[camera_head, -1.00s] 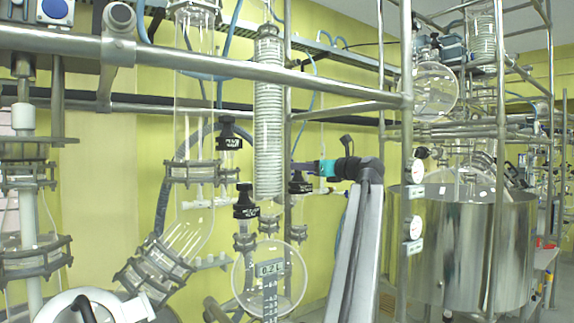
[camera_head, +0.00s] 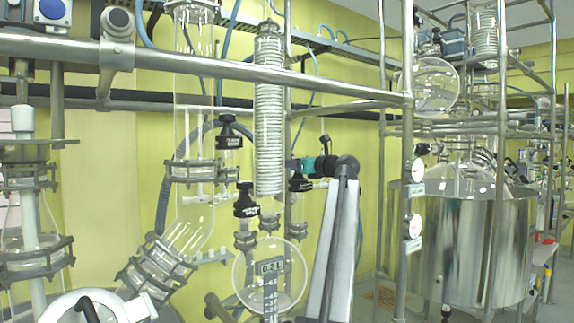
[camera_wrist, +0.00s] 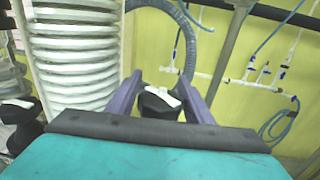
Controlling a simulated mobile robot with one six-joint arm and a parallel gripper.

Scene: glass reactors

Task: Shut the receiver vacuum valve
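A black valve knob (camera_head: 300,183) stands on glassware right of the coiled condenser in the head view, just below and beside my gripper (camera_head: 294,165). In the wrist view, a black knob (camera_wrist: 160,103) with a white mark on top sits between the two purple fingers of my gripper (camera_wrist: 161,76). The fingers are spread on either side of it, with small gaps showing. Other black knobs are the upper one (camera_head: 228,132) and the lower one (camera_head: 245,198), left of the condenser. Labels are too small to read, so I cannot tell which is the receiver vacuum valve.
The coiled glass condenser (camera_head: 269,110) stands close left of my gripper; its coil (camera_wrist: 75,50) fills the wrist view's left. A round flask (camera_head: 270,278) hangs below. A steel post (camera_head: 408,160) and a steel vessel (camera_head: 465,250) are at right. A horizontal rail (camera_head: 230,70) crosses above.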

